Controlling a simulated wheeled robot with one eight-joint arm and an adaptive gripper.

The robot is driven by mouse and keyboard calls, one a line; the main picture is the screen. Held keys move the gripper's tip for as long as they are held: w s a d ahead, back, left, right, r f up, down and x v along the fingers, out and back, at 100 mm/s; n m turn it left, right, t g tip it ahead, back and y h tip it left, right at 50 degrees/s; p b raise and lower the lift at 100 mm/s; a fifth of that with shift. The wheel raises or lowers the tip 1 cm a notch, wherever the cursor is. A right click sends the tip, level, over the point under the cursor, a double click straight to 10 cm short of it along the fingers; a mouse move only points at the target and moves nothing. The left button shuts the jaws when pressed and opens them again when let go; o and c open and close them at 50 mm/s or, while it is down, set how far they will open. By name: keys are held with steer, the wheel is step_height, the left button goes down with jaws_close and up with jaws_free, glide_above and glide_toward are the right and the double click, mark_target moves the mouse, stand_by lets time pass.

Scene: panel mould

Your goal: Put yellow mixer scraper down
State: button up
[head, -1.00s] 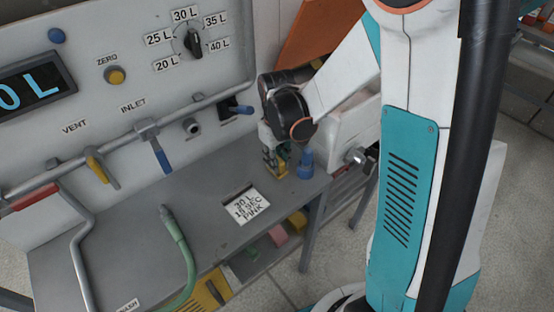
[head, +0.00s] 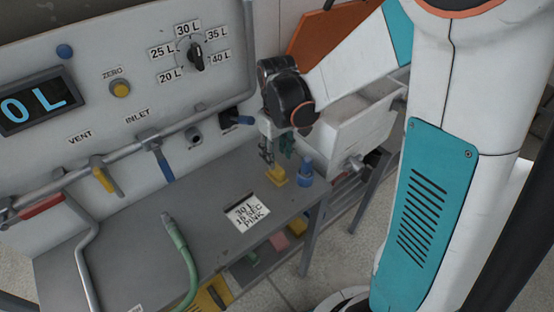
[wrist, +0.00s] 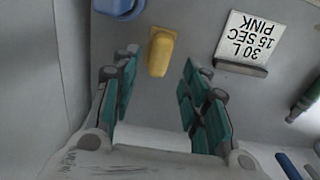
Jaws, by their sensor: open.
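The yellow mixer scraper (head: 277,176) rests on the grey bench near its right end, beside a blue object (head: 305,172). In the wrist view the scraper (wrist: 160,52) lies just beyond the fingertips, roughly between their lines and not touched by them. My gripper (head: 268,150) is above the scraper, pointing down. In the wrist view its teal-padded fingers (wrist: 160,75) are spread apart with nothing between them.
A card reading 30 L, 15 SEC, PINK (head: 248,212) lies on the bench (head: 140,262). A green hose (head: 183,255) is at the front. The panel with blue handle (head: 163,162) stands behind. A white tank (head: 350,130) is to the right.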

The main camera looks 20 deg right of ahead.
mark_target(277, 167)
steer(key=s+r+m+t+p, duration=0.1)
steer(key=s+r+m+t, duration=0.2)
steer(key=s+r+t, duration=0.4)
steer(key=shift+s+r+m, duration=0.3)
steer(key=shift+s+r, duration=3.7)
steer(key=shift+r, duration=0.65)
steer(key=shift+o, duration=0.5)
